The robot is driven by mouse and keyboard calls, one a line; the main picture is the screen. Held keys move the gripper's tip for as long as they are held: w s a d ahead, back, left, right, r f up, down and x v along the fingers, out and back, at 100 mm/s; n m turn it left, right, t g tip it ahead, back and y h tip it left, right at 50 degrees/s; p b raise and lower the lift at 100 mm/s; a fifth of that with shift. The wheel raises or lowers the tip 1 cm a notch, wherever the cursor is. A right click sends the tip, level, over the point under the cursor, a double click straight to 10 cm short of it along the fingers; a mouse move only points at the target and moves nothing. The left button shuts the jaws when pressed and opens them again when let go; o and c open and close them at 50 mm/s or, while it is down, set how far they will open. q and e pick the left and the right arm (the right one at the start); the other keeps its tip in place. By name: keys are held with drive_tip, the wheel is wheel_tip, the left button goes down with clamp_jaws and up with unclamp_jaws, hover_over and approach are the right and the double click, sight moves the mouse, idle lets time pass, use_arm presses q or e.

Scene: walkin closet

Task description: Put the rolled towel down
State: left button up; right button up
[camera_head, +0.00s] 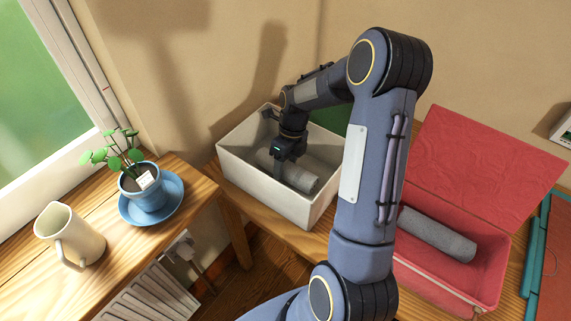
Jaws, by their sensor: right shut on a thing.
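A grey rolled towel (303,179) is inside the white open box (262,200) at the back middle. My right gripper (287,170) points down into that box and is shut on this towel. I cannot tell whether the towel touches the box floor. Another grey rolled towel (437,233) lies in the red box (440,279) on the right, partly hidden by my right arm. My left gripper is not in view.
The red box's lid (490,165) stands open behind it. A potted plant (146,190) on a blue saucer (172,208) and a cream jug (68,237) stand on the left wooden surface. A teal-edged item (545,262) is at the far right.

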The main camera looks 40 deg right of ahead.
drive_tip(key=o, duration=1)
drive_tip(key=shift+f, duration=0.1)
